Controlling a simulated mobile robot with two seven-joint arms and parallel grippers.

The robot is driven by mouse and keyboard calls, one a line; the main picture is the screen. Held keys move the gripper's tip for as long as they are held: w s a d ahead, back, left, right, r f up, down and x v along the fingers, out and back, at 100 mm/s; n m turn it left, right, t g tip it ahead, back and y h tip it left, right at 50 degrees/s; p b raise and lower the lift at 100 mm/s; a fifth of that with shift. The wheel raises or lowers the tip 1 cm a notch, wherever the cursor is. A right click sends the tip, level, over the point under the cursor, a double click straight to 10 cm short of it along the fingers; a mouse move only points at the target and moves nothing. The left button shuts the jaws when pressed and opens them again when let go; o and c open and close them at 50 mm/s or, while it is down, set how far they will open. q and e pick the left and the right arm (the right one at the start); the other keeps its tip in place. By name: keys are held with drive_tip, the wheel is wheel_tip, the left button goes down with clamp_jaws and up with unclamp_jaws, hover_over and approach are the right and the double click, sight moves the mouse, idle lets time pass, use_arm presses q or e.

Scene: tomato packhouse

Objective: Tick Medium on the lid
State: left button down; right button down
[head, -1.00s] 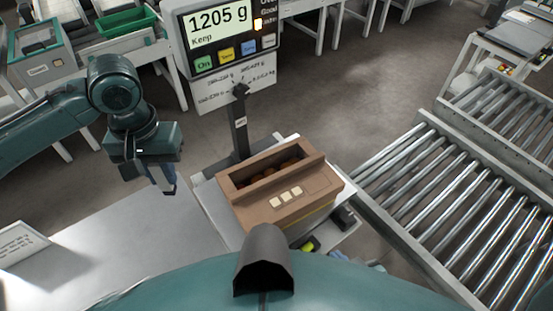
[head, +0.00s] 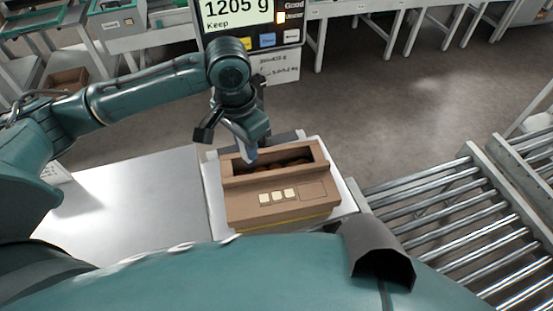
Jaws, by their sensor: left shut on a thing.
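The brown carton (head: 250,217) sits on the scale in the middle, with tomatoes dimly seen through its long opening. Its lid (head: 295,207) faces up, with three small cream squares (head: 277,196) in a row and a faint outlined panel to their right. Their print is too small to read. My left gripper (head: 249,155) is over the far left edge of the opening, pointing down. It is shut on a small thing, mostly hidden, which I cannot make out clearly. I cannot tell whether its tip touches the carton.
The scale display (head: 240,14) behind the carton reads 1205 g and "Keep". The light scale plate (head: 213,192) lies under the carton. A bare grey table (head: 140,205) is on the left. A roller conveyor (head: 440,200) is on the right.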

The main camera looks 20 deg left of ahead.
use_arm(q)
drive_tip(key=w+d+f+m+g+h+p, duration=0.15)
drive_tip(key=d+f+m, duration=0.25)
drive_tip(key=f+m, duration=0.55)
drive_tip(key=m+b, duration=0.4)
drive_tip(key=m, duration=0.1)
hover_over(272, 194)
wheel_tip(272, 194, down, 3)
drive_tip(key=shift+r, duration=0.15)
drive_tip(key=shift+f+b, duration=0.55)
drive_tip(key=shift+b, duration=0.2)
drive_tip(key=shift+f, duration=0.2)
use_arm(e)
drive_tip(key=shift+w+a+f+t+y, duration=0.15)
drive_tip(key=shift+a+f+t+y, duration=0.2)
drive_tip(key=shift+a+f, duration=0.2)
drive_tip(key=shift+r, duration=0.1)
use_arm(q)
drive_tip(key=shift+p, duration=0.3)
use_arm(e)
drive_tip(key=shift+w+d+r, duration=0.1)
drive_tip(key=shift+w+r, duration=0.15)
drive_tip(key=shift+r, duration=0.2)
use_arm(q)
drive_tip(key=shift+f, duration=0.5)
use_arm(e)
drive_tip(key=shift+s+f, duration=0.15)
drive_tip(key=shift+f, duration=0.1)
